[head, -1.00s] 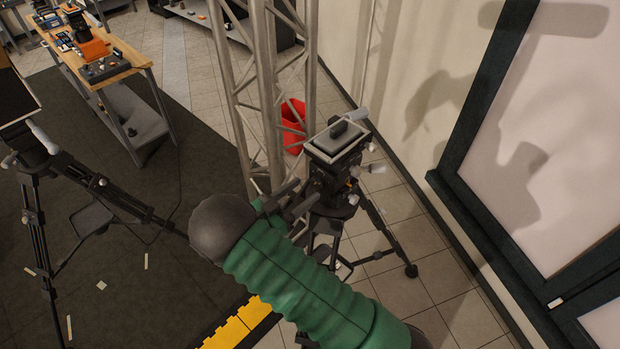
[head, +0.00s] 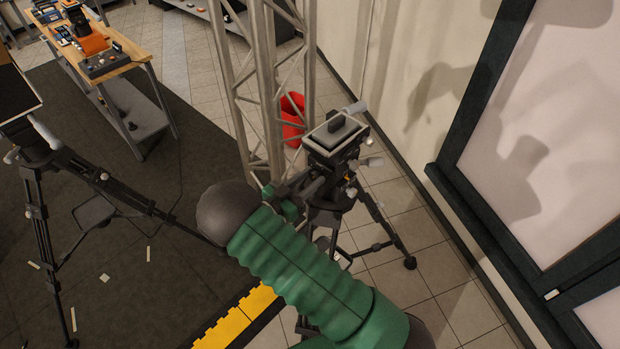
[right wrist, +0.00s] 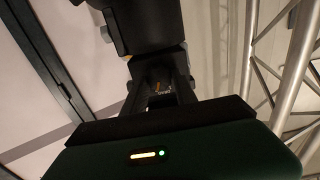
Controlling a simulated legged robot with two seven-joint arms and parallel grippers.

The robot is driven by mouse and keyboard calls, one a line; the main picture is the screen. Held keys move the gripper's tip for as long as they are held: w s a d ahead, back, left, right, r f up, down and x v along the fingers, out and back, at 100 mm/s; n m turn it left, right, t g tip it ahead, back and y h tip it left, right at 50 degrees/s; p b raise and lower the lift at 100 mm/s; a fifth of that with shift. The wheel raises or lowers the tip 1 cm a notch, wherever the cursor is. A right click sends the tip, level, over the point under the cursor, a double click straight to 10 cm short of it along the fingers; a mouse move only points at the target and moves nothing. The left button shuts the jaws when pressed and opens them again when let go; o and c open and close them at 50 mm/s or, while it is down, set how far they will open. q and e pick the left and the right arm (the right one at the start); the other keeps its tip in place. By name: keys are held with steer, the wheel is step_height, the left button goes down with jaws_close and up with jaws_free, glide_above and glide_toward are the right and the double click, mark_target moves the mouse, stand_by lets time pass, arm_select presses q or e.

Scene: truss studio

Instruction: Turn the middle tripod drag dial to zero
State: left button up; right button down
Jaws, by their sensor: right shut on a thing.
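A black tripod (head: 340,208) with a pale-edged plate on its head stands right of the truss in the head view. My right arm in its green sleeve reaches to the left side of that head. My right gripper (head: 306,186) is at the head, its fingertips partly hidden. In the right wrist view my right gripper (right wrist: 163,88) is shut on a small dark drag dial (right wrist: 161,84) with pale and orange marks, under the black tripod head (right wrist: 147,28). The marks are too small to read. My left gripper is not in view.
A metal truss (head: 265,100) stands close left of the tripod, with a red bin (head: 292,118) behind it. Another tripod (head: 40,205) stands at the left. A wooden workbench (head: 118,58) is at the back left. A dark-framed panel (head: 545,150) lines the right.

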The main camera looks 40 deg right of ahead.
steer(key=shift+n, duration=0.4)
steer(key=n, duration=0.3)
steer(key=shift+w+r+p, duration=0.1)
steer(key=shift+w+p, duration=0.05)
steer(key=shift+p, duration=0.15)
steer(key=n+p, duration=0.1)
steer(key=n, duration=0.4)
steer(key=shift+w+n, duration=0.1)
steer(key=shift+n, duration=0.2)
steer(key=n+p, duration=0.1)
steer(key=n, duration=0.3)
steer(key=shift+w+f+n+p, duration=0.1)
steer(key=shift+f+n+p, duration=0.1)
steer(key=shift+n, duration=0.9)
steer(key=shift+f+n+p, duration=0.1)
steer(key=shift+n+p, duration=0.05)
steer(key=shift+n, duration=0.95)
